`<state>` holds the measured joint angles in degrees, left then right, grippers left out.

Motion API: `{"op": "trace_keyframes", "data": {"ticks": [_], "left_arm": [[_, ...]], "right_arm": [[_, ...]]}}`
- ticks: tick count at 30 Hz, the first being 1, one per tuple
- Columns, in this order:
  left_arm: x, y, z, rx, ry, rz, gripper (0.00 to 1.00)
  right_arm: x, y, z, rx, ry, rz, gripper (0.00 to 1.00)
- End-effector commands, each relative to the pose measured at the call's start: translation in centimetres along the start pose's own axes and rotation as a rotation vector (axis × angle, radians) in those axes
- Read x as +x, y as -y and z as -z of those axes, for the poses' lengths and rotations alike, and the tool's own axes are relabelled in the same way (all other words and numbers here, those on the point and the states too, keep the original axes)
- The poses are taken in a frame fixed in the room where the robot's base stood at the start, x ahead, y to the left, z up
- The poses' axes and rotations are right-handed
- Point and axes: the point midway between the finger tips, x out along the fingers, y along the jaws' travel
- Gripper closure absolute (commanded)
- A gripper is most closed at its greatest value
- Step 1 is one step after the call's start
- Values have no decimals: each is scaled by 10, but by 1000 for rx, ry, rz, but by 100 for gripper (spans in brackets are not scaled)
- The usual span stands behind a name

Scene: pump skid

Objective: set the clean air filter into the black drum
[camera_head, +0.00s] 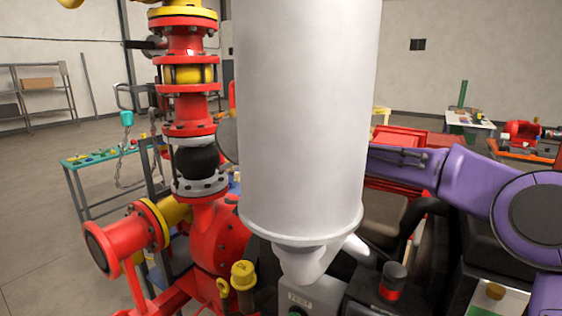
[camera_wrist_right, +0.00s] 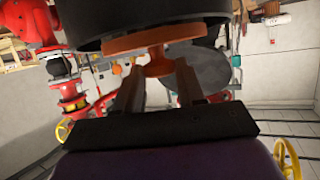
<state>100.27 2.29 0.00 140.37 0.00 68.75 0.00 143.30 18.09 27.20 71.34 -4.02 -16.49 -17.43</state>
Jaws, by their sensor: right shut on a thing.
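My right gripper (camera_wrist_right: 157,74) is shut on an orange-brown knob (camera_wrist_right: 158,62) in the right wrist view. The knob is attached to a wide, dark, round body (camera_wrist_right: 145,18), cut off by the top edge. I cannot tell whether this body is the clean air filter or part of the black drum. A dark grey disc (camera_wrist_right: 203,72) shows behind the right finger. In the head view my right arm comes in from the right and passes behind a large white cylinder, which hides the gripper and what it holds. My left gripper is not in view.
The large white cylinder (camera_head: 305,120) blocks the middle of the head view. Red and yellow pipework (camera_head: 190,95) stands left of it. A dark disc (camera_head: 228,140) shows at its left edge. A green bench (camera_head: 100,157) is at left; open floor lies beyond.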

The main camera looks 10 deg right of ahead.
Motion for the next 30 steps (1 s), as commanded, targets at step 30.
{"op": "trace_keyframes", "data": {"ticks": [30], "left_arm": [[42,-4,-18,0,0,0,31]], "right_arm": [[-118,0,10,-1,-3,-1,36]]}}
